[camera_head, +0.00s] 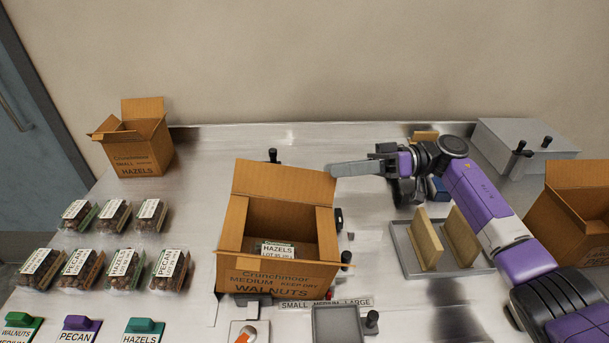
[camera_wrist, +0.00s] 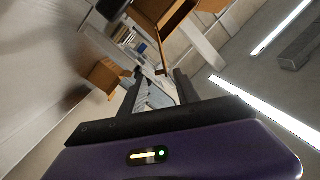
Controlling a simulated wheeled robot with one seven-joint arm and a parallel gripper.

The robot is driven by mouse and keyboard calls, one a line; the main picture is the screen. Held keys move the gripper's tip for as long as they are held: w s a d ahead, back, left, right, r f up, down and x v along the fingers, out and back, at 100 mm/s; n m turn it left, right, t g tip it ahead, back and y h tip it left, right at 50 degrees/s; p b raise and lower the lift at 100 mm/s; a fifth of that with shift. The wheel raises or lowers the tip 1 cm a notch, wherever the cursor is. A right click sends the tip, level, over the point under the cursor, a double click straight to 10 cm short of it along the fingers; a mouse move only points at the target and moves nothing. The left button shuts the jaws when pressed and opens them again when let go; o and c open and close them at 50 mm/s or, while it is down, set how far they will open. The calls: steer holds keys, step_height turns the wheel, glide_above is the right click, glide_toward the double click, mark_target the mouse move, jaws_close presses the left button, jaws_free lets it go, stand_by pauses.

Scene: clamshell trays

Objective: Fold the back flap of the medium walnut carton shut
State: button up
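The medium walnut carton (camera_head: 272,279) stands open in the middle of the bench in the head view. Its back flap (camera_head: 282,184) stands up at the far side, leaning slightly back. A clamshell tray labelled HAZELS (camera_head: 277,249) shows inside the carton. My gripper (camera_head: 336,170) points left, its fingertips beside the top right corner of the back flap; contact cannot be told. In the wrist view my gripper (camera_wrist: 158,75) has its two fingers apart, with nothing seen held between them. Orange-brown cardboard (camera_wrist: 162,18) shows beyond the fingers there; which carton it is cannot be told.
A hazels carton (camera_head: 140,158) stands open at the back left. Several clamshell trays (camera_head: 122,263) sit in rows at left. A metal tray with upright boards (camera_head: 408,254) lies right of the carton. Another open carton (camera_head: 567,222) is at far right, near a grey box (camera_head: 520,140).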

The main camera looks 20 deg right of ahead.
mark_target(321, 172)
steer(key=a, duration=0.4)
steer(key=w+a, duration=0.1)
steer(key=a, duration=0.1)
steer(key=shift+p, duration=0.3)
steer(key=shift+c, duration=0.2)
jaws_close()
